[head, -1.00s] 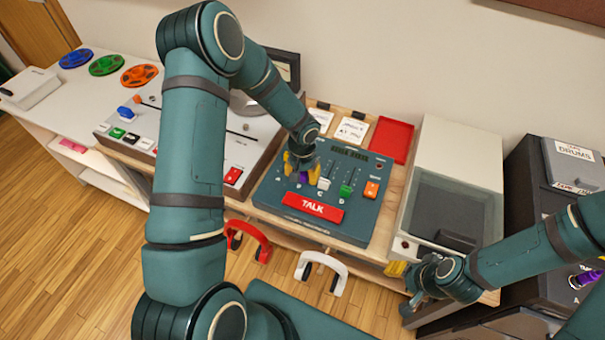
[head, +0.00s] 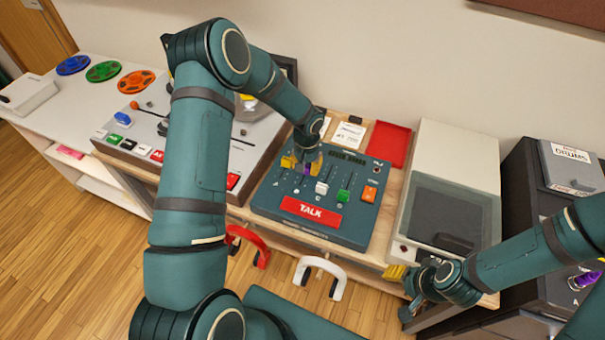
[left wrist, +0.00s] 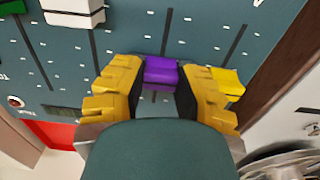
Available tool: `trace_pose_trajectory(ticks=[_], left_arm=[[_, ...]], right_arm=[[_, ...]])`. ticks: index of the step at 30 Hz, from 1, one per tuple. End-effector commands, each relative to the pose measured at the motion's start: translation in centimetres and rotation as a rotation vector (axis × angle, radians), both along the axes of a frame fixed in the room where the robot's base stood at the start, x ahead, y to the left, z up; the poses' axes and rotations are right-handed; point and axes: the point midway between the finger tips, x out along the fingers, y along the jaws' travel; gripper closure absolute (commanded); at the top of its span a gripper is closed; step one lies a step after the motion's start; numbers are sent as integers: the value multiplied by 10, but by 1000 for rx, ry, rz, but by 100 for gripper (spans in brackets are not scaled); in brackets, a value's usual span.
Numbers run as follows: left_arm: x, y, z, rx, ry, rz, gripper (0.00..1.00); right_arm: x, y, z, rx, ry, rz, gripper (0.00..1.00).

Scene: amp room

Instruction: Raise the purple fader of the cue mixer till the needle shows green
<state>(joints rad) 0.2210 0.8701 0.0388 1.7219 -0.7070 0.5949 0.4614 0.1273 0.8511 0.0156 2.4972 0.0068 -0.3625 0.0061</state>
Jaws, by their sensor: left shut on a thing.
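The cue mixer (head: 268,200) is a teal panel with a red TALK bar. Its purple fader (head: 306,169) sits above the white fader (head: 321,187) and the green fader (head: 343,195) in the picture. My left gripper (head: 303,163) reaches down onto the mixer, its yellow fingers shut on the purple fader. In the left wrist view the purple cap (left wrist: 161,72) is between the fingertips (left wrist: 160,85). A yellow fader (left wrist: 230,80) is close beside one finger. I cannot make out a needle. My right gripper (head: 418,285) is low at the right, its jaws unclear.
A red tray (head: 388,145) and paper cards (head: 349,135) lie behind the mixer. A grey-lidded box (head: 452,205) stands to its right. Red headphones (head: 247,245) and white headphones (head: 322,270) hang at the front edge. A tape machine (head: 150,140) is at left.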

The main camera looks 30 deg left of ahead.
Motion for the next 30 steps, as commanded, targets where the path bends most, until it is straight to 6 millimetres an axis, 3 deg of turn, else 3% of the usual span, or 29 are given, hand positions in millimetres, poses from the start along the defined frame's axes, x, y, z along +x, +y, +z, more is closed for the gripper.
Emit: trace_pose_trajectory(ticks=[9,10,11,23,30], left_arm=[[1,0,-2,-1,7,1,100],[1,0,-2,-1,7,1,64],[1,0,-2,-1,7,1,54],[2,0,4,0,2,0,54],[3,0,43,0,-2,1,54]], right_arm=[[0,0,0,0,1,0,51],[0,0,0,0,1,0,51],[0,0,0,0,1,0,51],[0,0,0,0,0,0,51],[0,0,0,0,0,0,51]])
